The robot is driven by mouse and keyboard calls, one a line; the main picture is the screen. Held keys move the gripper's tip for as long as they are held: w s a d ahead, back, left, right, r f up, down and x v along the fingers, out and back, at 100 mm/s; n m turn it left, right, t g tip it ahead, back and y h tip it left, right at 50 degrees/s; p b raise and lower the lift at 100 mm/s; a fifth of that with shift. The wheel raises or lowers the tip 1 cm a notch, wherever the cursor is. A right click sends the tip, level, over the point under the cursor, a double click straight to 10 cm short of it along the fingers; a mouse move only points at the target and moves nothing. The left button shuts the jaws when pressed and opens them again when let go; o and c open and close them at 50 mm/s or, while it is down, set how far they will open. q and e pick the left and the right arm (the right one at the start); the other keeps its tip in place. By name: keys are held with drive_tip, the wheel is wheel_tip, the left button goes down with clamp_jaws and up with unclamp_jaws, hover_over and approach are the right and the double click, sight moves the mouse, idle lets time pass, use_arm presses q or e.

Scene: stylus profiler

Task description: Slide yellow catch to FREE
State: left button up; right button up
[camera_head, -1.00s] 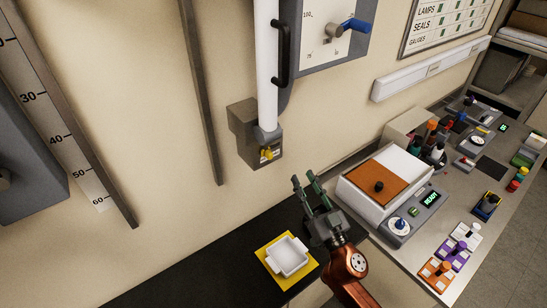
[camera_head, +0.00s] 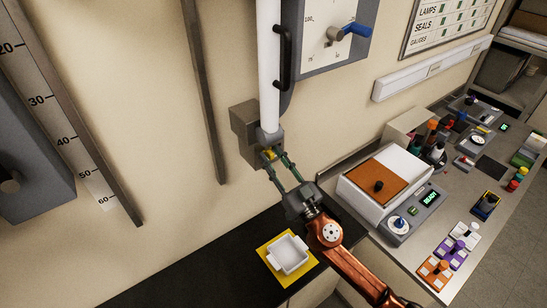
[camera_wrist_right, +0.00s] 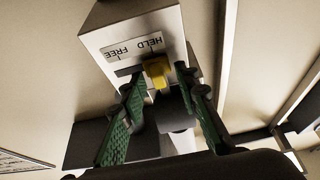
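The yellow catch (camera_wrist_right: 157,74) sits in a slot on a grey box (camera_head: 244,133) at the foot of a white vertical tube. In the right wrist view a white label (camera_wrist_right: 133,47), seen upside down, reads HELD and FREE; the catch is at the HELD end. My right gripper (camera_head: 277,162) is raised to the box. Its green fingers (camera_wrist_right: 156,80) are open, one on each side of the catch, with gaps showing. In the head view the fingers partly cover the catch (camera_head: 270,153). My left gripper is not in view.
A white dish (camera_head: 288,254) on a yellow mat stands on the black bench below my right gripper. An instrument with a brown lid (camera_head: 379,184) and a crowded bench lie to the right. A black handle (camera_head: 283,55) runs along the tube above the box.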

drive_tip(key=shift+c, duration=0.4)
clamp_jaws()
drive_tip(key=shift+d, duration=0.15)
